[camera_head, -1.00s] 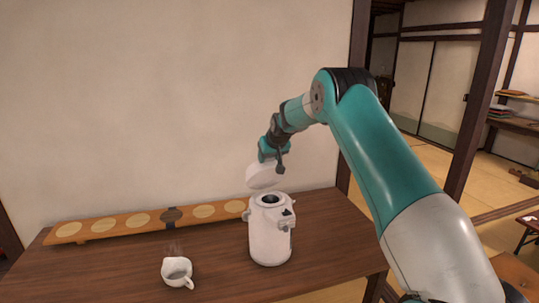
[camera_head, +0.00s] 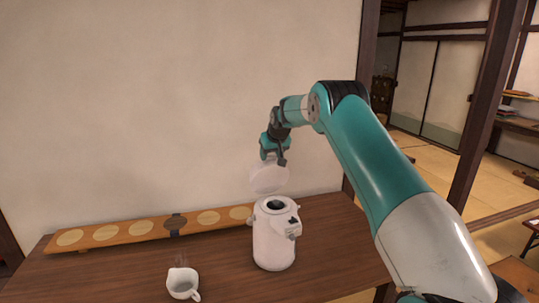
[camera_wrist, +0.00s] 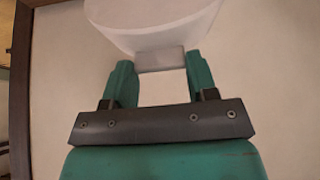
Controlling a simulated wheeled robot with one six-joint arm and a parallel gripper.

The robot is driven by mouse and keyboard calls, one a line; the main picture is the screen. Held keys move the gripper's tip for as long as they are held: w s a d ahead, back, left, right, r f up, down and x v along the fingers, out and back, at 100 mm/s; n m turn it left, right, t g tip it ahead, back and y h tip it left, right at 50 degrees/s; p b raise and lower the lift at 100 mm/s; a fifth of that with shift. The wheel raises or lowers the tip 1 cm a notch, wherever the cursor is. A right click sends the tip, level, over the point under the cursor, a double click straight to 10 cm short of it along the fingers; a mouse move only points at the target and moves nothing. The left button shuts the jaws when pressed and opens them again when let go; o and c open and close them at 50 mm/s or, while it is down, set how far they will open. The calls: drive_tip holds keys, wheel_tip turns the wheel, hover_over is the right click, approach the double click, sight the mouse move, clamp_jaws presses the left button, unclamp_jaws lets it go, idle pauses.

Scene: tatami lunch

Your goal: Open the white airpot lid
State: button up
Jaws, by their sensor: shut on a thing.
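The white airpot (camera_head: 274,240) stands upright on the dark wooden table, its round dark opening uncovered at the top. Its white lid (camera_head: 268,180) is raised and steeply tilted just above the back of the opening. I cannot tell whether the lid touches the rim there. My gripper (camera_head: 272,157) is at the lid's upper edge. In the wrist view, the green fingers of my gripper (camera_wrist: 160,68) are shut on the small grey tab (camera_wrist: 160,59) of the lid (camera_wrist: 150,18). The lid runs out of the top of that view.
A white cup (camera_head: 183,284), with steam above it, stands on the table (camera_head: 110,275) left of the airpot. A long wooden board with round inlays (camera_head: 140,229) lies along the plain wall behind. A dark post (camera_head: 366,100) stands at the table's right.

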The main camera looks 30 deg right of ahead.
drive_tip(key=shift+s+f, duration=0.1)
drive_tip(key=shift+f, duration=0.05)
idle(0.5)
drive_tip(key=o, duration=1.3)
drive_tip(key=shift+r, duration=0.2)
drive_tip(key=b+v, duration=0.5)
drive_tip(key=v, duration=1.2)
drive_tip(key=shift+b, duration=0.35)
drive_tip(key=shift+a, duration=0.1)
